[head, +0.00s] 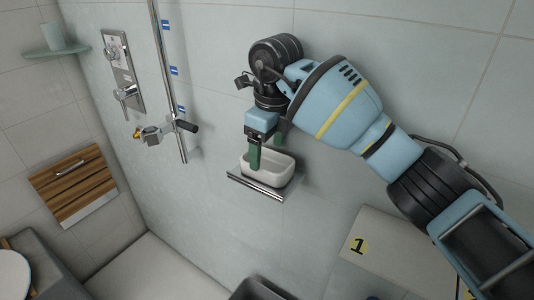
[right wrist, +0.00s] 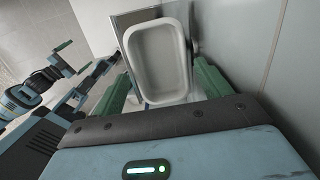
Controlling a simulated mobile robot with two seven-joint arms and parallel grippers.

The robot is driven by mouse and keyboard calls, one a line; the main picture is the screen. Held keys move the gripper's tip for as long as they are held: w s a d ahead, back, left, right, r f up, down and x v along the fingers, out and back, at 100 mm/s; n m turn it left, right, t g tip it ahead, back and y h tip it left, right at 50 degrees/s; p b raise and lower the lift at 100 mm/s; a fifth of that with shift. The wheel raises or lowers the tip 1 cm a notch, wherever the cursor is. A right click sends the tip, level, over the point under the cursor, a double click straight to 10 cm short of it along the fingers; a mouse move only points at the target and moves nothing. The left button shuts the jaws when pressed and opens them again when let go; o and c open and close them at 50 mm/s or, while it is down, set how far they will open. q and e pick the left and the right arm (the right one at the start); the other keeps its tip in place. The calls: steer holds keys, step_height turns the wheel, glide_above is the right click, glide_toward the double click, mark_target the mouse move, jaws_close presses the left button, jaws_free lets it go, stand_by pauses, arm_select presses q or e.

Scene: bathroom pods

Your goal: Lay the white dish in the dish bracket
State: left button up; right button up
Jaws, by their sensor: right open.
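The white dish (head: 281,172) is a shallow rectangular tray. It sits upright on the chrome dish bracket (head: 254,190) on the tiled wall. In the right wrist view the dish (right wrist: 158,60) shows its hollow, and part of the bracket (right wrist: 130,19) shows behind it. My right gripper (head: 266,156) is over the dish with its green fingers pointing down. The fingers are open, one at each side of the dish's near end in the right wrist view. An arm at the left of that view seems to be my left arm, with its gripper (right wrist: 69,58) clear of the dish.
A shower rail (head: 168,75) with a holder stands left of the bracket. A mixer panel (head: 122,70) and a corner shelf with a cup (head: 54,37) are farther left. A wooden folding seat (head: 75,182) hangs on the left wall. A panel marked 1 (head: 358,244) is lower right.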

step_height(320, 180, up, 10)
steer(key=shift+s+d+f+b, duration=0.2)
steer(key=shift+s+d+b, duration=0.15)
steer(key=shift+s, duration=0.1)
